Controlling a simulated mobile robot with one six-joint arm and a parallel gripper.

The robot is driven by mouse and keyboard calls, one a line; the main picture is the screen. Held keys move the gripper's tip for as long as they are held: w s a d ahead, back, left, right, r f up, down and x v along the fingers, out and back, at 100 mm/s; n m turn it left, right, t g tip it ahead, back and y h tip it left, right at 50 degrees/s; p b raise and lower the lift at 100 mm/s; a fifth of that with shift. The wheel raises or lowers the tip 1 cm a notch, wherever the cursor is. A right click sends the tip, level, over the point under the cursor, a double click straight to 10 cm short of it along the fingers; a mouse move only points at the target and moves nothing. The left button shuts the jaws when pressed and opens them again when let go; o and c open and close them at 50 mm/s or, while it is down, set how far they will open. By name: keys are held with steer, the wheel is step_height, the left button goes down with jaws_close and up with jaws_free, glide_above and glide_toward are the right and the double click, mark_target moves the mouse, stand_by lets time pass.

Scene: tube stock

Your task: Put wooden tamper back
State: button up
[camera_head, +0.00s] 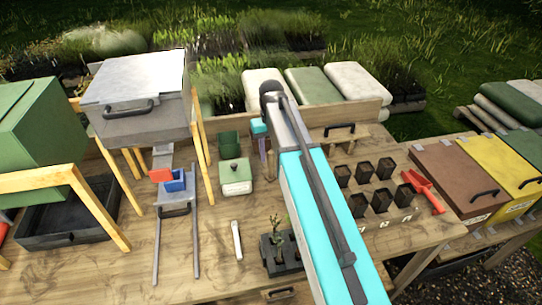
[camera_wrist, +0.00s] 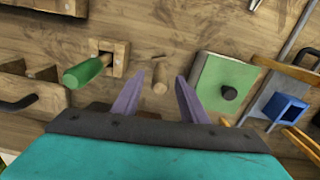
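A short round wooden piece (camera_wrist: 159,80), which looks like the wooden tamper, shows between my fingers in the wrist view, over the wooden bench. My gripper (camera_wrist: 159,82) has its two purple fingers spread, with a gap on each side of this piece and no contact that I can see. In the head view my gripper (camera_head: 263,148) points down over the back of the bench, right of a lidded green box, and the wooden piece cannot be made out there. A wooden bracket (camera_wrist: 118,50) with a green-handled tool (camera_wrist: 88,71) sits to the left in the wrist view.
Several black pots (camera_head: 381,200) and a red scoop (camera_head: 423,188) are right of my arm. A seedling tray (camera_head: 281,254) is in front.

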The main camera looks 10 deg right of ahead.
steer(key=shift+r+p, duration=0.95)
steer(key=shift+r, duration=1.85)
